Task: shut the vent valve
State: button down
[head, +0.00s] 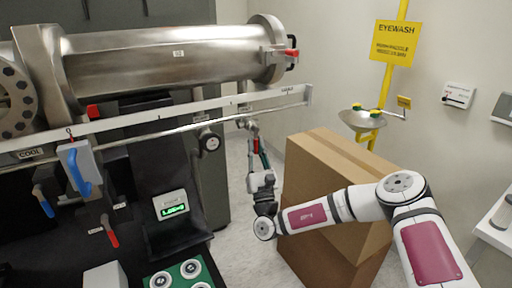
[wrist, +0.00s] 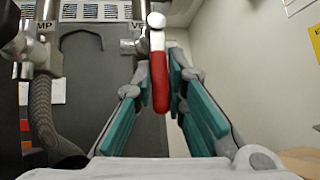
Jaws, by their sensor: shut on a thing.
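The vent valve has a red lever handle (wrist: 159,82) with a silver pivot at its top. A partly hidden label beginning "VE" (wrist: 126,46) is beside it in the wrist view. The lever hangs down below the pipe fitting. It also shows small in the head view (head: 256,144), just under the rail. My gripper (wrist: 160,72) reaches up from below, with its teal-padded fingers on either side of the red lever, shut on it. In the head view my gripper (head: 259,155) is at the right end of the rail.
A ribbed hose (wrist: 40,105) and a fitting labelled "MP" stand left of the lever. Large cardboard boxes (head: 335,190) stand close beside my arm. A steel cylinder (head: 165,58) lies above the rail.

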jog(key=c, duration=1.6)
grip_release()
jog(key=shift+s+a+f, duration=0.1)
jog(key=shift+s+a, duration=0.15)
jog(key=shift+a, duration=0.1)
jog(key=shift+c, duration=0.2)
jog(key=shift+d, duration=0.1)
jog(key=v, duration=1.2)
